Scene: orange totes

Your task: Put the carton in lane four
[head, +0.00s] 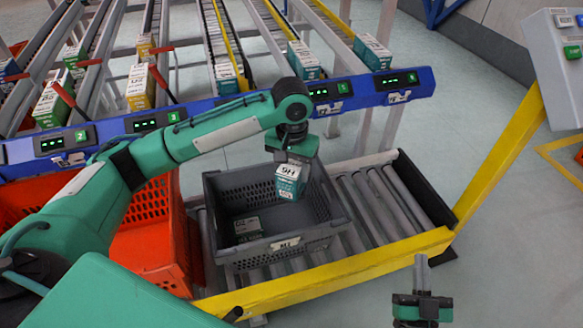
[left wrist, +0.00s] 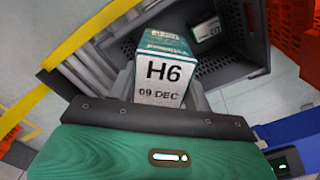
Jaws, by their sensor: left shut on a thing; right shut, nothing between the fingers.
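The carton (head: 289,182) is teal with a white end; in the left wrist view the carton (left wrist: 160,80) reads "H6" and "09 DEC". My left gripper (head: 290,160) is shut on it and holds it over the right part of the grey tote (head: 288,244), tilted. The blue rail (head: 360,88) at the lane fronts carries displays and green number tags. The tag "2" is readable; my left arm covers the middle of the rail, so the lane four tag cannot be made out. My right gripper (head: 421,262) is shut and empty at the lower right.
Another carton (head: 248,228) lies in the grey tote. An orange tote (head: 150,250) stands left of it, partly behind my arm. Several lanes hold cartons, such as one teal-and-white (head: 303,60). A yellow rail (head: 330,272) edges the roller conveyor (head: 375,200).

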